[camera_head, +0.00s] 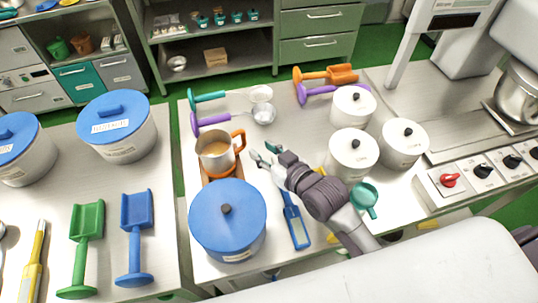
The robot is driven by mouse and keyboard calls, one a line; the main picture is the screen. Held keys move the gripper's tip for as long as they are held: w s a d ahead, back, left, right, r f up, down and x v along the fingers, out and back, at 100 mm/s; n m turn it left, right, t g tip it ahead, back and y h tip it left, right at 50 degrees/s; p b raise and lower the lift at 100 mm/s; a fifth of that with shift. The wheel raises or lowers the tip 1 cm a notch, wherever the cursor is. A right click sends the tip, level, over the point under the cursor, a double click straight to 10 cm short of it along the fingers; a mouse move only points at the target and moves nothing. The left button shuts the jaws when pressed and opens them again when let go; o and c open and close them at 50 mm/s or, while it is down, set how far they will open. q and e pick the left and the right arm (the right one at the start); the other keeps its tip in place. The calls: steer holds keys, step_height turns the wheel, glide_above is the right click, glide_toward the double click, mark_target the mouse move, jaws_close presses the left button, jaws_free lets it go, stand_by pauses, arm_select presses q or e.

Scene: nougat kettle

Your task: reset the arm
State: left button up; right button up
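My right gripper (263,154) reaches in from the lower right over the middle table (285,175). Its fingers look apart, with nothing visible between them. It is just right of an orange-handled pot (214,153) with tan contents, which stands on an orange-brown base. The fingertips appear apart from the pot's handle (239,140). A blue scoop or spatula (295,222) lies below the gripper, its upper end close to the arm. My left gripper is not in view.
A blue-lidded pot (228,219) stands at the front left of this table. White lidded canisters (352,153) stand right of my arm, close to a teal cup-shaped scoop (364,195). Purple and teal ladles (212,119) lie behind. A control panel (480,172) is at the right.

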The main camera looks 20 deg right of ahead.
steer(key=shift+v, duration=1)
